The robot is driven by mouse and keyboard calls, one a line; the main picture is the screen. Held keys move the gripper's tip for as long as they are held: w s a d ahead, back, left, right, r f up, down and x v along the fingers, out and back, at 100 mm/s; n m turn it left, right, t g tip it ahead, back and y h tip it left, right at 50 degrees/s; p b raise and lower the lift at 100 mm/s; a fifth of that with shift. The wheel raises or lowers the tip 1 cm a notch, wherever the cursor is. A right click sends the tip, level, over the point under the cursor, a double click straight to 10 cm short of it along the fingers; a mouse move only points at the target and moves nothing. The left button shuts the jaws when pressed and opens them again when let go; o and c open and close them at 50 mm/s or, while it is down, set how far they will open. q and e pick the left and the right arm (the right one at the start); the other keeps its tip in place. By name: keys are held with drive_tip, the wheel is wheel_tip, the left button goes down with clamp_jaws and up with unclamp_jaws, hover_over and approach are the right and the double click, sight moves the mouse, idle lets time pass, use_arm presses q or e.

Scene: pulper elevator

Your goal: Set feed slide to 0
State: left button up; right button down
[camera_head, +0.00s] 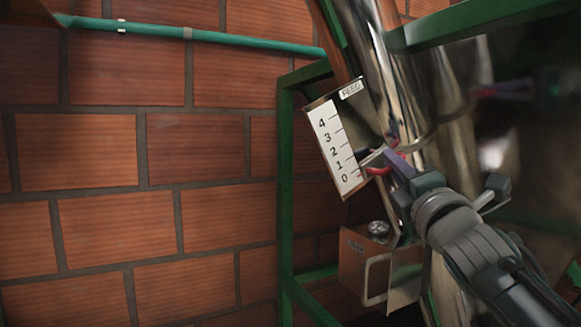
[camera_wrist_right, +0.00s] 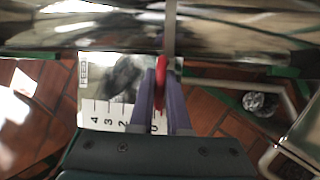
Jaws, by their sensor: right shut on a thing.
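The white feed scale (camera_head: 335,150), marked 0 to 4 with 0 at the bottom, is fixed beside a shiny metal pipe under a FEED label (camera_head: 351,90). The red feed slide pointer (camera_head: 377,171) is at the low end of the scale, close to the 0 mark; its exact reading is hard to tell. My right gripper (camera_head: 388,160) is shut on the red slide. In the right wrist view, its purple fingers (camera_wrist_right: 162,105) stand on either side of the red slide (camera_wrist_right: 161,80), and the scale (camera_wrist_right: 100,116) is partly hidden behind them. My left gripper is not in view.
The shiny pipe (camera_head: 368,55) runs down behind the gripper. A green frame (camera_head: 286,200) stands left of the scale, before a brick wall (camera_head: 90,150). A brown box with a round metal knob (camera_head: 378,228) is below the scale. A teal pipe (camera_head: 230,38) crosses the wall.

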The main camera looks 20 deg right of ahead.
drive_tip(key=shift+d+f, duration=0.1)
drive_tip(key=shift+f, duration=0.3)
drive_tip(key=c, duration=1.3)
unclamp_jaws()
drive_tip(key=o, duration=0.4)
drive_tip(key=shift+r, duration=0.15)
drive_tip(key=p+v, duration=0.2)
drive_tip(key=v, duration=0.8)
drive_tip(key=shift+r, duration=0.1)
